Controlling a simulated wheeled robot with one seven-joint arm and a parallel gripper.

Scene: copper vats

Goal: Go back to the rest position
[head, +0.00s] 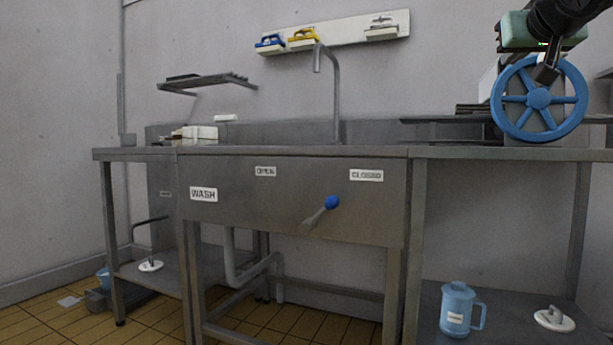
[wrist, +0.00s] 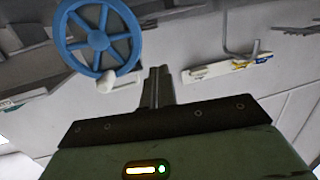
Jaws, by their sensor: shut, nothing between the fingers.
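My gripper (head: 546,74) is at the top right of the head view, its fingers pointing down in front of the blue spoked handwheel (head: 538,98). I cannot tell from the head view whether they touch it. In the wrist view the gripper fingers (wrist: 158,88) are together with nothing between them. The handwheel (wrist: 98,40) shows there to the left of the fingertips, with a gap in the picture between them.
A steel sink counter (head: 290,152) spans the view, with a blue-tipped lever (head: 322,212) on its front and a tall tap (head: 334,85). A wall rack (head: 340,32) holds brushes. A blue jug (head: 457,308) stands on the lower right shelf. Floor shows at lower left.

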